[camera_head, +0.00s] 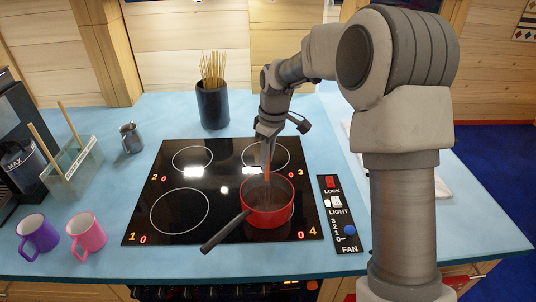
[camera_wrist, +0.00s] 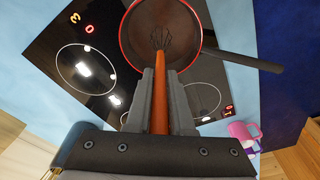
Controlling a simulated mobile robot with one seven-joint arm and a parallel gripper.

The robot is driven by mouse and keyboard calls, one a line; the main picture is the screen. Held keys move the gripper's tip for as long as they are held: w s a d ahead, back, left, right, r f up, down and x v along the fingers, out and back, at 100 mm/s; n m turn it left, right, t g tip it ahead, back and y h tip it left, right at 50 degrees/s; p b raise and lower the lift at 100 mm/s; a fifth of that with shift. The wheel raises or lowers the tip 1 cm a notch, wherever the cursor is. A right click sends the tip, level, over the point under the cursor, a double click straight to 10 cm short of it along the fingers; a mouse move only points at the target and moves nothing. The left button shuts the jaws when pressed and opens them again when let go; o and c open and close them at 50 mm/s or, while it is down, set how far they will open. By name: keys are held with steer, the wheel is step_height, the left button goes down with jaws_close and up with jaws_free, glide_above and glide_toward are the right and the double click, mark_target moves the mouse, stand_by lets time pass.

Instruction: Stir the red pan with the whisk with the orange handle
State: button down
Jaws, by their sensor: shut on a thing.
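The red pan (camera_head: 268,213) stands on the front right burner of the black cooktop, its dark handle pointing to the front left. My gripper (camera_head: 267,137) is above the pan and shut on the orange handle of the whisk (camera_head: 267,160). In the wrist view, my gripper (camera_wrist: 157,75) has its two fingers on either side of the orange handle (camera_wrist: 160,118). The whisk's wire head (camera_wrist: 162,38) shows over the inside of the red pan (camera_wrist: 135,58). I cannot tell whether the wires touch the pan's bottom.
The cooktop (camera_head: 215,155) lies on a blue counter. A control panel (camera_head: 342,215) is to its right. A dark holder with sticks (camera_head: 212,105) stands behind. Purple (camera_head: 37,235) and pink (camera_head: 86,234) mugs, a small metal jug (camera_head: 131,138) and a container (camera_head: 75,162) are at left.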

steer(key=shift+r, duration=0.1)
steer(key=shift+r+p, duration=3.35)
steer(key=shift+r, duration=1.25)
